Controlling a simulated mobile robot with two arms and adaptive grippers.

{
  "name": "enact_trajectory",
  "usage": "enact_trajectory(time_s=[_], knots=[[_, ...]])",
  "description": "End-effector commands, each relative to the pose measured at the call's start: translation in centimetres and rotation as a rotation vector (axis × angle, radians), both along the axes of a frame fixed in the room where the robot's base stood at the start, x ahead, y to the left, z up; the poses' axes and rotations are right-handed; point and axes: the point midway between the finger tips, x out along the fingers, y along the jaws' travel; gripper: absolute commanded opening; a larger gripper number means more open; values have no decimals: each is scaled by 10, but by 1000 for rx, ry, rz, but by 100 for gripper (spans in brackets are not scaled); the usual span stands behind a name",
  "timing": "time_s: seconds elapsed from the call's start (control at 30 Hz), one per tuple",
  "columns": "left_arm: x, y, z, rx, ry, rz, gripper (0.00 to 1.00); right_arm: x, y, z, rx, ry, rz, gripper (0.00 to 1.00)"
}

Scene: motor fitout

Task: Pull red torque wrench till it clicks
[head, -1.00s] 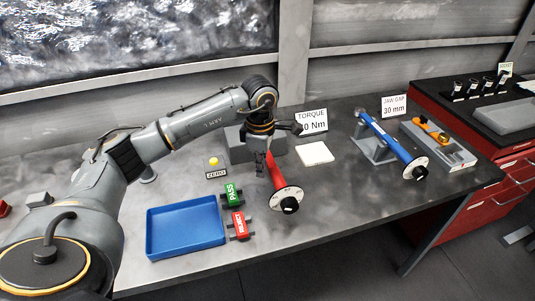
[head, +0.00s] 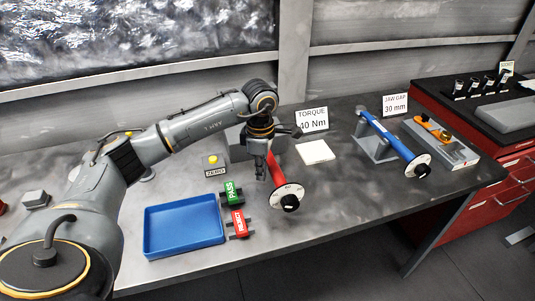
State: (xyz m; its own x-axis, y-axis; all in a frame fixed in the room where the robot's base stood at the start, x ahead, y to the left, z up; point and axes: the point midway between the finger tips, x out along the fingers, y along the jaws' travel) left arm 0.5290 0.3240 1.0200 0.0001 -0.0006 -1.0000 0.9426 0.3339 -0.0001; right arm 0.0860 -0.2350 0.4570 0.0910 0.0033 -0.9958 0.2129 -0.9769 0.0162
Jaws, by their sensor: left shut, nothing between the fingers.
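The red torque wrench (head: 278,175) sticks out toward the table's front from a grey block (head: 239,146), with a white dial and black knob (head: 289,197) at its near end. My left gripper (head: 262,174) points down just left of the red handle. Its fingers are shut with nothing between them, and whether they touch the handle I cannot tell. My left arm hides part of the block and the wrench's far end. A sign (head: 312,120) behind reads TORQUE 40 Nm. My right gripper is not in view.
A blue tray (head: 148,248), green PASS (head: 233,192) and red (head: 238,223) stamps and a yellow ZERO button (head: 212,159) lie left of the wrench. A white pad (head: 316,152) lies right of it. A blue wrench (head: 390,137) on a stand is further right. The front right tabletop is clear.

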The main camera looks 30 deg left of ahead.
Motion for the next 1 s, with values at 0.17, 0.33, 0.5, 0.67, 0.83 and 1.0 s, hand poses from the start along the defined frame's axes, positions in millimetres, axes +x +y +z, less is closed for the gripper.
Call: enact_trajectory(time_s=[0.17, 0.33, 0.5, 0.67, 0.83, 1.0], knots=[[0, 0, 0, 0, 0, 0, 0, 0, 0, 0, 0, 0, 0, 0], [0, 0, 0, 0, 0, 0, 0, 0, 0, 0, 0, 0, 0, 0], [2, -2, 0, 0, 0, 0, 0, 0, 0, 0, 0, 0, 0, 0], [5, -4, 0, 0, 0, 0, 0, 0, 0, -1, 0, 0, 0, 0], [7, -6, 0, 0, 1, 0, 0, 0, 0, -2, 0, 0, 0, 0], [10, -8, 0, 0, 1, 0, 0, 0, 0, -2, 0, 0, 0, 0]])
